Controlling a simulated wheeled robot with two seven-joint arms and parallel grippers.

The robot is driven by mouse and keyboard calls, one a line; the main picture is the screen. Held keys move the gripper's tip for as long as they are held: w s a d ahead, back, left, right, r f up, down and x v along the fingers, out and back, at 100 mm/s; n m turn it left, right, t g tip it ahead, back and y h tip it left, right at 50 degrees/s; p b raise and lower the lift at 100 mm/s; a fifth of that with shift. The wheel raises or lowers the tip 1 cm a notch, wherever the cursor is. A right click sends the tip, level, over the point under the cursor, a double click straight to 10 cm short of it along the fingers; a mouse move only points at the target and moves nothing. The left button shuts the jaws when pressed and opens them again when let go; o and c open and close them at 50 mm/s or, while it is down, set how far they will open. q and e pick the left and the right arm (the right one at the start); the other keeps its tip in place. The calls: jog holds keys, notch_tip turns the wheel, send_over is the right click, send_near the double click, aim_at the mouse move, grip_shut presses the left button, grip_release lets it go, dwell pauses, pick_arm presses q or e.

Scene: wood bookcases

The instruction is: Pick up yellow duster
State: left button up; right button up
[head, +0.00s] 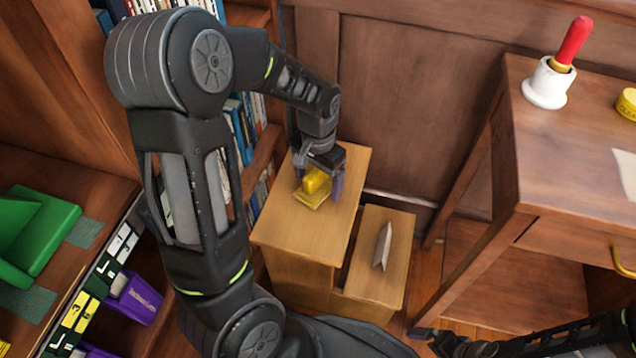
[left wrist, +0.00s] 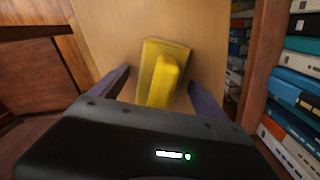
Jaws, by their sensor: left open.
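The yellow duster (head: 312,192) lies on the light wood top of a small step-like cabinet (head: 280,230). It has a flat base and a raised yellow handle. My left gripper (head: 320,180) is open just above the duster, with its fingers on either side of it. In the left wrist view the duster (left wrist: 162,75) shows between the two open purple-grey fingers (left wrist: 155,88), apart from both. My right arm shows at the lower right of the head view, and its gripper (head: 425,340) is dark and partly cut off.
A lower step (head: 375,290) holds a grey wedge-like object (head: 382,246). Bookshelves (left wrist: 255,70) stand close beside the cabinet. A green object (head: 40,235) lies on the left shelf.

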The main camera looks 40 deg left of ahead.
dwell(0.4)
pick_arm(q)
jog(key=c, duration=1.7)
notch_tip(320, 180, up, 10)
jog(key=p, duration=0.3)
jog(key=shift+f+p, duration=0.15)
jog(key=shift+p, duration=0.25)
jog(key=shift+r, duration=0.25)
